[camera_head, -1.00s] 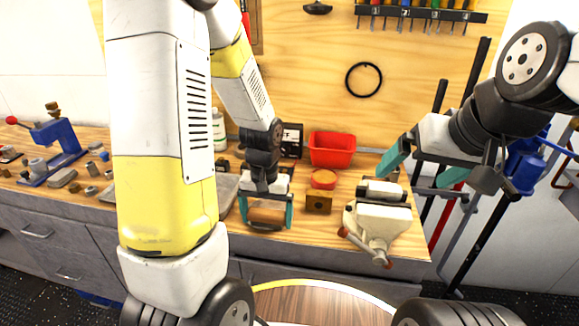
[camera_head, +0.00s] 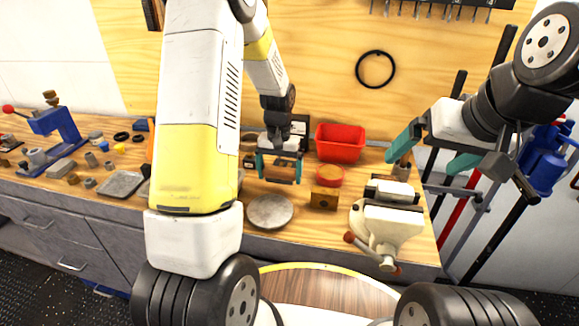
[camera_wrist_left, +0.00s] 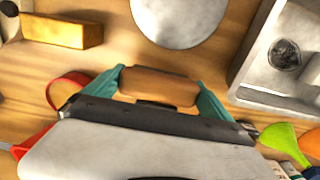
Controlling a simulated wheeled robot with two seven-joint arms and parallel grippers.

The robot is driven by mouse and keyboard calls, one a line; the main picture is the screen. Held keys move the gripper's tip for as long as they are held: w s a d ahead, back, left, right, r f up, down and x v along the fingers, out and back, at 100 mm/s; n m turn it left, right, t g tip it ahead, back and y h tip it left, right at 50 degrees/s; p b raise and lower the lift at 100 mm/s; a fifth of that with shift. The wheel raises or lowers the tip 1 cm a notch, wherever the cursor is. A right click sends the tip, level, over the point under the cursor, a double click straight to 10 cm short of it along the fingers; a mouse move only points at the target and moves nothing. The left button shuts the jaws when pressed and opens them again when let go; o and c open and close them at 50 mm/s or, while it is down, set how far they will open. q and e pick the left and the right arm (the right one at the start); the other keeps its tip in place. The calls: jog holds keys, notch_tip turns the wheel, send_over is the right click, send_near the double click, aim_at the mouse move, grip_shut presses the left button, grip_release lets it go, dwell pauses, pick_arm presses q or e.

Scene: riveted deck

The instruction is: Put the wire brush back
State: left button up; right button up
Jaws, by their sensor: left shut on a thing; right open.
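My left gripper (camera_head: 279,168) is over the back part of the workbench, its teal fingers shut on the wire brush (camera_head: 281,173). Only a brown wooden part of the brush shows clearly. In the left wrist view the brush (camera_wrist_left: 160,86) lies crosswise between the two fingers of the left gripper (camera_wrist_left: 162,88); I cannot make out its bristles. I cannot tell whether it touches the bench top. My right gripper (camera_head: 430,156) is open and empty, above and to the right of the vise.
A grey disc (camera_head: 270,211) lies in front. The cream vise (camera_head: 388,224) is at the right front edge. Several small parts crowd the left.

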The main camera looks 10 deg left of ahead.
aim_at(280, 180)
pick_arm(q)
jog(key=shift+w+f, duration=0.1)
jog(key=shift+w, duration=0.5)
jog(key=shift+w+f, duration=0.1)
jog(key=shift+f, duration=1.65)
jog(key=shift+f, duration=0.1)
jog(key=o, duration=1.2)
jog(key=shift+o, duration=0.2)
